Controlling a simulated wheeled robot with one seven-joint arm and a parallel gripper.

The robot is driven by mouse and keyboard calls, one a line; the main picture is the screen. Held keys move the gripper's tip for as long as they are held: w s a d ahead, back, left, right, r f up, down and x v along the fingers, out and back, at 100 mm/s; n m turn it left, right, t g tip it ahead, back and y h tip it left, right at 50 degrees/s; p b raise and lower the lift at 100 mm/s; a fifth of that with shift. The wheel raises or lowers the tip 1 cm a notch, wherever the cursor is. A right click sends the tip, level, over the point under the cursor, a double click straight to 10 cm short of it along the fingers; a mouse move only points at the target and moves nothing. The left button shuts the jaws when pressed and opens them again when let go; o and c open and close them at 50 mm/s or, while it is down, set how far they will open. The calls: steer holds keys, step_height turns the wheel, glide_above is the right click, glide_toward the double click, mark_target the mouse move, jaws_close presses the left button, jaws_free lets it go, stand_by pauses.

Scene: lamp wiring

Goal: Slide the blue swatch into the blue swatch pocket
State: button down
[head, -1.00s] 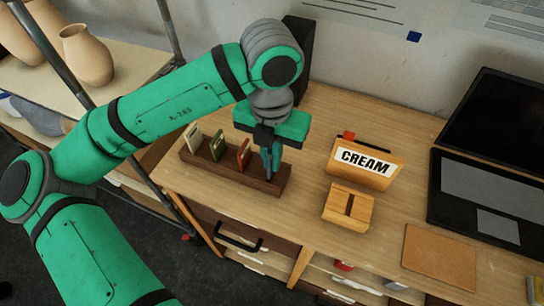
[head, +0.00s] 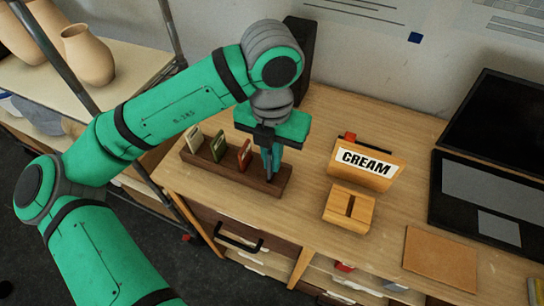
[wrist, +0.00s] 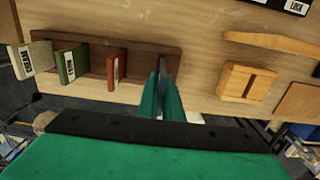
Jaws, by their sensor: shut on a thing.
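The dark wooden rack (head: 222,175) stands at the left of the desk and holds a cream swatch (head: 195,138), a green swatch (head: 218,146) and a red swatch (head: 244,154). My gripper (head: 271,174) points down over the rack's right end, right of the red swatch. In the wrist view my gripper (wrist: 161,82) is shut on a thin thing seen edge-on, which I take for the blue swatch (wrist: 162,64). Its blue face does not show. The fingers hide the pocket below, so I cannot tell how deep the swatch sits.
A wooden stand with a CREAM card (head: 366,163) and a small slotted wooden block (head: 348,208) are right of the rack. A laptop (head: 490,200) and a brown pad (head: 440,259) lie farther right. A dark speaker box (head: 301,50) stands behind my wrist.

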steer(key=shift+f, duration=1.7)
steer(key=c, duration=1.8)
jaws_free()
steer(key=shift+c, duration=0.2)
step_height(320, 180, up, 11)
steer(key=shift+f, duration=0.1)
